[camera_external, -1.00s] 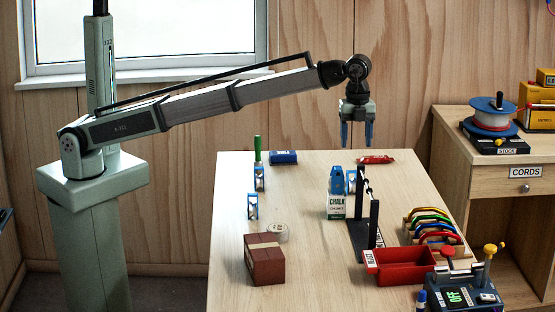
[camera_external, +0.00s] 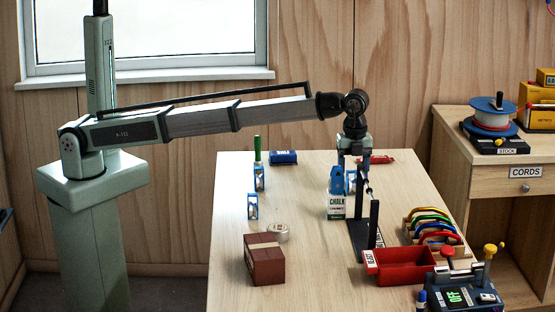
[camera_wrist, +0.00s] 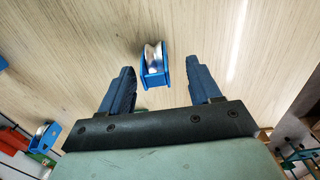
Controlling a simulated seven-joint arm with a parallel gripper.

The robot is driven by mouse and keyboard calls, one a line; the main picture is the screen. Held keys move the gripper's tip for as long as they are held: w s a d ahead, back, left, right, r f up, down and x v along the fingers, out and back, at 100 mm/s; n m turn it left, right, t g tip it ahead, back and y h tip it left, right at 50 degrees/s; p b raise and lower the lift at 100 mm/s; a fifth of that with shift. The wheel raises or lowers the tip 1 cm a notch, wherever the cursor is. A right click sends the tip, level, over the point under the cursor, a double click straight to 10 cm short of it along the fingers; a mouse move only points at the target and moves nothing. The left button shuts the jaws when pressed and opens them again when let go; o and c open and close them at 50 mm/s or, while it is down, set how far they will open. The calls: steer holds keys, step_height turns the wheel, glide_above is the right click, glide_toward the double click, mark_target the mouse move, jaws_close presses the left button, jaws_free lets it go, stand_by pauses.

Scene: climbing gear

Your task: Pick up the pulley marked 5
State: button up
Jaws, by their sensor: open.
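Blue pulleys with silver wheels stand on the table. Two are on the left side, a far one (camera_external: 259,178) and a nearer one (camera_external: 252,206). A third pulley (camera_external: 350,184) stands beside the chalk box, partly hidden by my gripper. I cannot read the number 5 on any of them. My gripper (camera_external: 354,172) is open and points down, low over the spot by the third pulley. In the wrist view a blue pulley (camera_wrist: 154,67) lies between and slightly beyond the open fingertips, untouched. Another blue pulley (camera_wrist: 43,137) shows at the left there.
A chalk box (camera_external: 336,205) and a black rack (camera_external: 357,243) with upright posts stand close to my gripper. A red bin (camera_external: 403,268) and coloured carabiners (camera_external: 435,226) are at the right. A brown box (camera_external: 264,260) and round tin (camera_external: 278,233) stand left. The table's middle left is clear.

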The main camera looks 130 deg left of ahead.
mark_target(351, 182)
steer(key=shift+s+d+f, duration=0.1)
steer(key=shift+f, duration=0.85)
steer(key=shift+s+d+f, duration=0.1)
steer(key=shift+f, duration=0.85)
steer(key=shift+c, duration=0.4)
steer(key=c, duration=1)
